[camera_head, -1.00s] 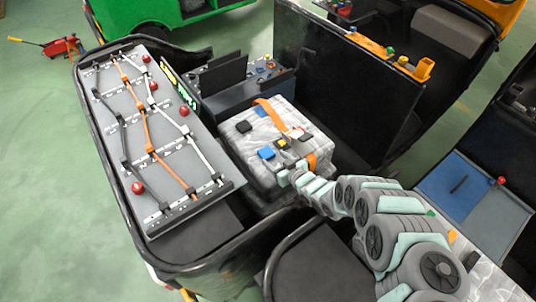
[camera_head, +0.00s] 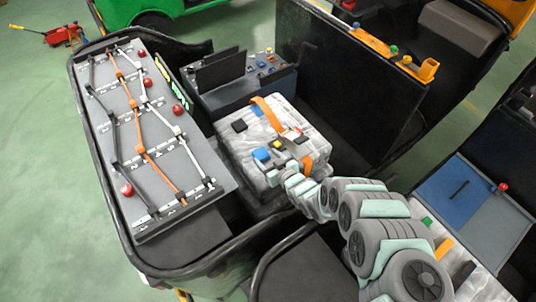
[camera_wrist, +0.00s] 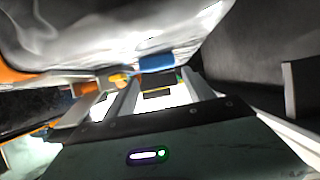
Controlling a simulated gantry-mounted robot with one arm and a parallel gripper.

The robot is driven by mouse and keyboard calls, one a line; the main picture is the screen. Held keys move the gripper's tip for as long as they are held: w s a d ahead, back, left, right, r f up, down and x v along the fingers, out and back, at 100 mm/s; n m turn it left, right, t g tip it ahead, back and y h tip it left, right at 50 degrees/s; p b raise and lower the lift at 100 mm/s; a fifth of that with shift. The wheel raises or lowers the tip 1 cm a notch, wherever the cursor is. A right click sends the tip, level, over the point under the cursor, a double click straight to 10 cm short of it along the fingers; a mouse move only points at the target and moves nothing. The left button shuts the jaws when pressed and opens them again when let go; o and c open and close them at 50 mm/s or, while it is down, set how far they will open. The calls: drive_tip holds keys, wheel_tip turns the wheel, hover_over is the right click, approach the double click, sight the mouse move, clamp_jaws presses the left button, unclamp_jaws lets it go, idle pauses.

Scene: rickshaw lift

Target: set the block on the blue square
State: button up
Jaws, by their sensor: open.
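My gripper (camera_head: 283,170) is low over the near side of the silver padded seat (camera_head: 240,165), its jaws open. In the wrist view its two fingers (camera_wrist: 158,98) stand apart, with a small dark block (camera_wrist: 158,93) showing between or just beyond them; I cannot tell whether they touch it. A flat blue piece (camera_head: 262,155) lies on the seat left of the gripper, and blue also shows beyond the fingers in the wrist view (camera_wrist: 156,62). A small yellow piece (camera_head: 277,144) lies near it. A larger blue square panel (camera_head: 447,184) is at the right.
A black block (camera_head: 239,126) and an orange strap (camera_head: 268,113) lie on the seat. A grey board (camera_head: 190,160) with cords and red balls stands at the left. A tall black panel (camera_head: 340,80) rises behind the seat. A red ball (camera_head: 503,187) stands beside the blue panel.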

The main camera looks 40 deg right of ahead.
sight(259, 150)
drive_tip(key=b+x, duration=0.2)
drive_tip(key=x, duration=0.3)
drive_tip(key=shift+a, duration=0.2)
drive_tip(key=shift+w+d+f, duration=0.15)
drive_tip(key=shift+w+d, duration=0.1)
drive_tip(key=shift+w, duration=0.15)
drive_tip(key=shift+c, duration=0.3)
drive_tip(key=c, duration=1.2)
wheel_tip(259, 150, up, 9)
drive_tip(key=p, duration=0.2)
drive_tip(key=shift+d+f+p, duration=0.1)
drive_tip(key=shift+f+p, duration=0.05)
drive_tip(key=shift+p, duration=0.2)
drive_tip(key=shift+r+p, duration=0.3)
drive_tip(key=shift+r, duration=0.35)
